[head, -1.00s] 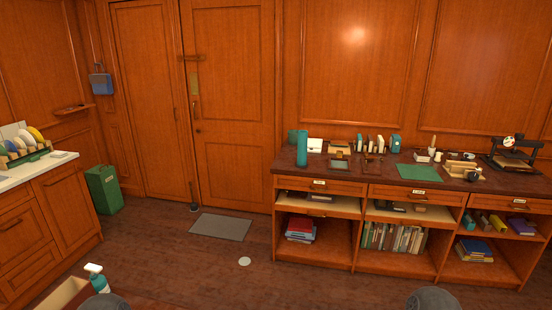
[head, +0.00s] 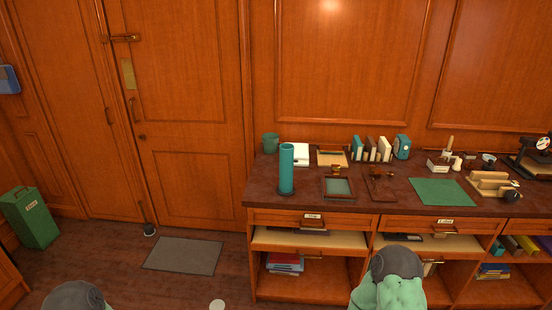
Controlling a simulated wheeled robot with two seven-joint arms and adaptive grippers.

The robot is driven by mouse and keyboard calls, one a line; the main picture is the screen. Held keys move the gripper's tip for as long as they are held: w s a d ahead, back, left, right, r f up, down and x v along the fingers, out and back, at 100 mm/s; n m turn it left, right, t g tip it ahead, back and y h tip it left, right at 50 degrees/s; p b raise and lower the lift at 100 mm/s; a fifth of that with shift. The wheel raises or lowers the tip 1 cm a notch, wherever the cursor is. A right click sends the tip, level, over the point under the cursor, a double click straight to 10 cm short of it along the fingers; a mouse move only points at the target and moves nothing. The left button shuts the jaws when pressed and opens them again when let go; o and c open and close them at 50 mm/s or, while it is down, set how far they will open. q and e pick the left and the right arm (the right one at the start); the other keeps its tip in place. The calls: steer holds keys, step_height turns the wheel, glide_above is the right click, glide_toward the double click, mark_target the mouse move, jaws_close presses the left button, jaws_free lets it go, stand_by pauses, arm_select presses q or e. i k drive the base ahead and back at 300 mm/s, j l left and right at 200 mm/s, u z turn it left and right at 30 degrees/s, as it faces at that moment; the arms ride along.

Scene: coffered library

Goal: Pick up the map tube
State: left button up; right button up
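A tall teal cylinder (head: 286,168), which looks like the map tube, stands upright near the left end of the dark desktop (head: 310,206). It has a darker base and sits close to the front edge. Nothing is touching it from my side. Rounded grey and pale green parts of my own arms show at the bottom edge, but neither gripper is in view.
Behind the tube stand a dark green cup (head: 270,142) and a white item (head: 299,153). A grey doormat (head: 184,256) and green bin (head: 30,217) are on the floor left.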

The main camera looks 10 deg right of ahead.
mark_target(285, 188)
steer(key=i+z, duration=0.15)
steer(key=i, duration=0.4)
steer(key=i+j+z, duration=0.15)
steer(key=i, duration=0.4)
steer(key=i+j+z, duration=0.15)
steer(key=i, duration=0.4)
